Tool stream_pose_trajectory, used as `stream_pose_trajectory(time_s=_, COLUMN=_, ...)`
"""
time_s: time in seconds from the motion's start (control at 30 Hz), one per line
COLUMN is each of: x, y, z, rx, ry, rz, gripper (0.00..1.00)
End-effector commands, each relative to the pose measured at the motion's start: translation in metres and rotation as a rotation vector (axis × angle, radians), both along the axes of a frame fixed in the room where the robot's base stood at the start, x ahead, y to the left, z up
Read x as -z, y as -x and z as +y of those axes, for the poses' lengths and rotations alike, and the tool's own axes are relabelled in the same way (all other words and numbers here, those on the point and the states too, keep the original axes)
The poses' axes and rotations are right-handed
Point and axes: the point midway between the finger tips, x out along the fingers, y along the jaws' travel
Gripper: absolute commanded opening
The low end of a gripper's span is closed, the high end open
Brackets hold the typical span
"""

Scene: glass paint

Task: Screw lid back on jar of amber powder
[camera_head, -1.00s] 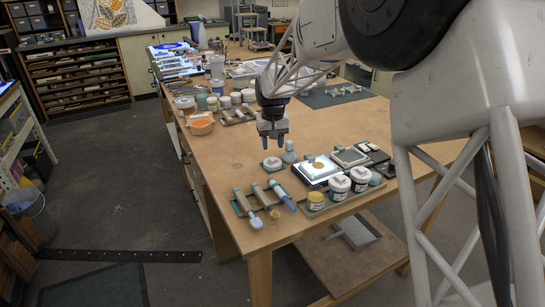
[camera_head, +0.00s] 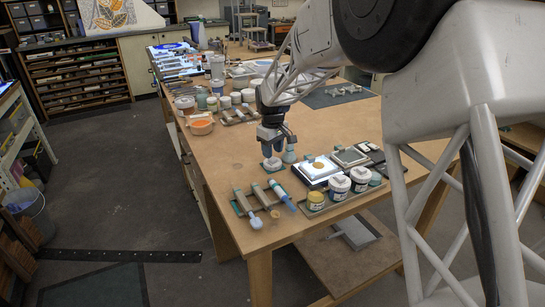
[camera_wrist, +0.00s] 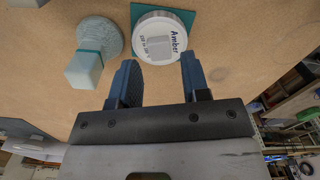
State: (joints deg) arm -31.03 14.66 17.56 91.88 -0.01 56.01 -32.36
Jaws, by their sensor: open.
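A round white lid marked "Amber" (camera_wrist: 170,62) with a pale square knob lies on a small teal pad (camera_wrist: 192,16). It also shows in the head view (camera_head: 272,164), just below my gripper (camera_head: 271,152). In the wrist view my gripper (camera_wrist: 158,76) is open and empty. Its two blue fingers are apart, with the lid just beyond their tips, and I see no contact. A small jar with a yellow label (camera_head: 316,203) stands in a tray at the table's front right; I take it for the amber jar. Its contents are too small to tell.
A teal round piece with a square knob (camera_wrist: 98,38) stands close beside the lid. White lidded jars (camera_head: 339,188) stand beside the yellow-labelled jar. A lit white plate (camera_head: 317,170) lies right of the lid. Tools (camera_head: 264,195) lie in front. The table left of the lid is clear.

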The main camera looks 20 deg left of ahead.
Motion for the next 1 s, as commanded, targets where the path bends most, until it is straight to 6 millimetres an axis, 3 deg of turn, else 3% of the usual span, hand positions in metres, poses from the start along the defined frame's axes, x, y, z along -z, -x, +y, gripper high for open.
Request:
stream_pose_trajectory(time_s=0.3, x=0.026, y=0.000, z=0.000, rx=0.002, ry=-0.001, rz=-0.002, gripper=0.43)
stream_pose_trajectory(time_s=0.67, x=0.030, y=0.000, z=0.000, rx=0.002, ry=-0.001, rz=-0.002, gripper=0.43)
stream_pose_trajectory(time_s=0.73, x=0.030, y=0.000, z=0.000, rx=0.002, ry=-0.001, rz=-0.002, gripper=0.36)
stream_pose_trajectory(time_s=0.97, x=0.030, y=0.000, z=0.000, rx=0.002, ry=-0.001, rz=-0.002, gripper=0.01)
stream_pose_trajectory(time_s=1.0, x=0.030, y=0.000, z=0.000, rx=0.002, ry=-0.001, rz=-0.002, gripper=0.00)
